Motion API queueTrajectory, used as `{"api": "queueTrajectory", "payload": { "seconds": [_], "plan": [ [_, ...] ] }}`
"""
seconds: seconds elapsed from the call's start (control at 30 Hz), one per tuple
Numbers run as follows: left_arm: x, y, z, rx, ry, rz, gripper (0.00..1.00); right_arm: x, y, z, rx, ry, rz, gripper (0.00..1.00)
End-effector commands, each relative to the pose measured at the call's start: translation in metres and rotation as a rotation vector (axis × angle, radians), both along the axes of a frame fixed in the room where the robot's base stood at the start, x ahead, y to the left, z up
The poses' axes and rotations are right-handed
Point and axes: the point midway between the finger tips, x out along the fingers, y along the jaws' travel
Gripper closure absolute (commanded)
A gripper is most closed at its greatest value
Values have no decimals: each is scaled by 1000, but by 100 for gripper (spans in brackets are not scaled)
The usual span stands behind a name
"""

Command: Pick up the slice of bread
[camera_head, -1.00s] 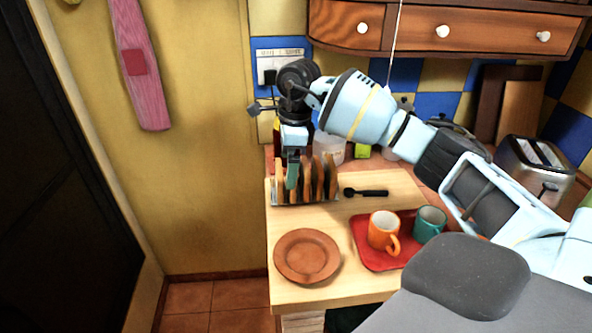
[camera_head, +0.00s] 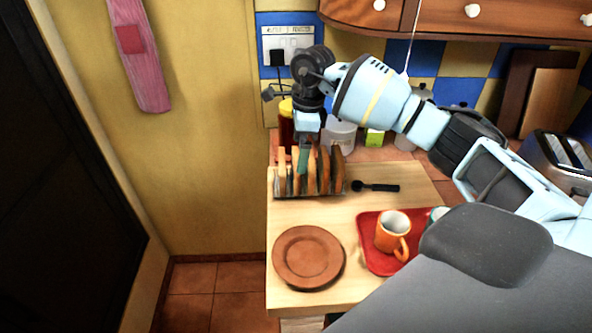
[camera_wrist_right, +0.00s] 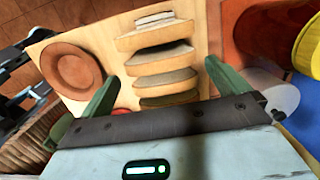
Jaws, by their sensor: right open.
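Several slices of bread (camera_head: 323,170) stand upright in a rack (camera_head: 308,193) at the back left of the wooden board. My right gripper (camera_head: 305,157) points down at the slices from above in the head view. In the right wrist view, the gripper (camera_wrist_right: 158,80) is open, its two green fingers apart. The bread slices (camera_wrist_right: 160,58) lie in a row between and beyond the fingers. No slice is visibly held. Part of the rack is hidden behind the slices. My left gripper is not in view.
A brown plate (camera_head: 308,257) lies at the board's front left. A black spoon (camera_head: 376,187) lies right of the rack. Bottles and jars (camera_head: 341,136) stand close behind.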

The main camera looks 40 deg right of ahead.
Motion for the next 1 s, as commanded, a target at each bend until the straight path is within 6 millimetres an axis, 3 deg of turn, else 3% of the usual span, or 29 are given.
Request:
{"api": "queueTrajectory", "payload": {
  "seconds": [0.17,0.5,0.8,1.0],
  "plan": [
    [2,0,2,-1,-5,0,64,1,1,-4,0,0,0,0],
    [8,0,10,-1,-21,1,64,5,9,-46,-1,0,-1,0],
    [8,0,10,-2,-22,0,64,5,9,-51,-1,-2,0,0],
    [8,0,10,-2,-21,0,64,5,9,-51,-1,-2,0,25]
  ]
}}
